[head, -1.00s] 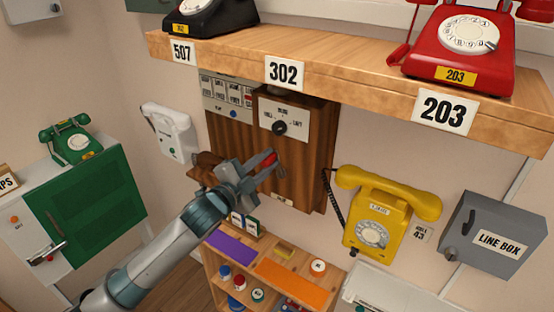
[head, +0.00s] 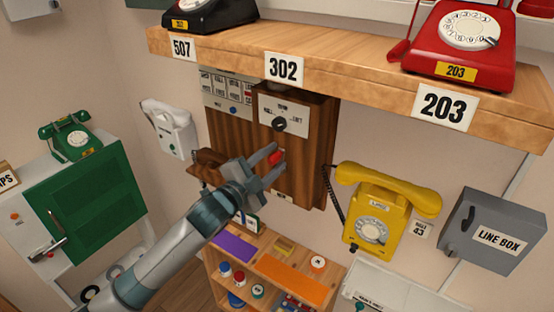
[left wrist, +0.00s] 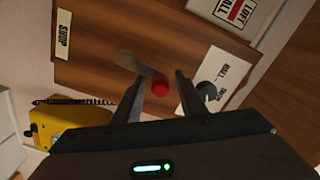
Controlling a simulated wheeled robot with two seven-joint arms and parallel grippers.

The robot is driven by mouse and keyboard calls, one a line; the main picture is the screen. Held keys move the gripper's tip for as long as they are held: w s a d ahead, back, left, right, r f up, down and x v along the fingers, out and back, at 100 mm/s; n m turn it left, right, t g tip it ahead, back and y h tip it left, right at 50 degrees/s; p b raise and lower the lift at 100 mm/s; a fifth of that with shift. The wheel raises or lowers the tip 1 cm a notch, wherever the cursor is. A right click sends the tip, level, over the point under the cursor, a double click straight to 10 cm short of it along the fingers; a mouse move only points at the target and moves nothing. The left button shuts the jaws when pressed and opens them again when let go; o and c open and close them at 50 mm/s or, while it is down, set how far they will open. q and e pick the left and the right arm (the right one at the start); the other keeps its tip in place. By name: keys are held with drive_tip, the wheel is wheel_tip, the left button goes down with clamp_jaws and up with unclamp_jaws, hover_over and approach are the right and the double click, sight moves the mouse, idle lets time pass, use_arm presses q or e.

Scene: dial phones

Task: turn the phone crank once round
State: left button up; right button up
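The wooden crank phone box (head: 313,150) hangs on the wall under the shelf, with a dial plate (head: 284,121) on its upper front. The crank's red knob (head: 277,158) stands out from the box's front. In the left wrist view the red knob (left wrist: 160,89) sits at the end of a short grey crank arm (left wrist: 139,65). My left gripper (head: 279,159) is open. Its two fingers (left wrist: 156,90) lie on either side of the knob, with a visible gap to each in the wrist view. My right gripper is not in view.
A wooden shelf (head: 350,84) with phones juts out above. A yellow phone (head: 378,212) hangs at the right, beside a grey line box (head: 492,232). A white wall phone (head: 170,128) is to the left. A low rack (head: 217,272) with small items stands below.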

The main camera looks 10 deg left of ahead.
use_arm(q)
drive_tip(key=shift+v, duration=3.55)
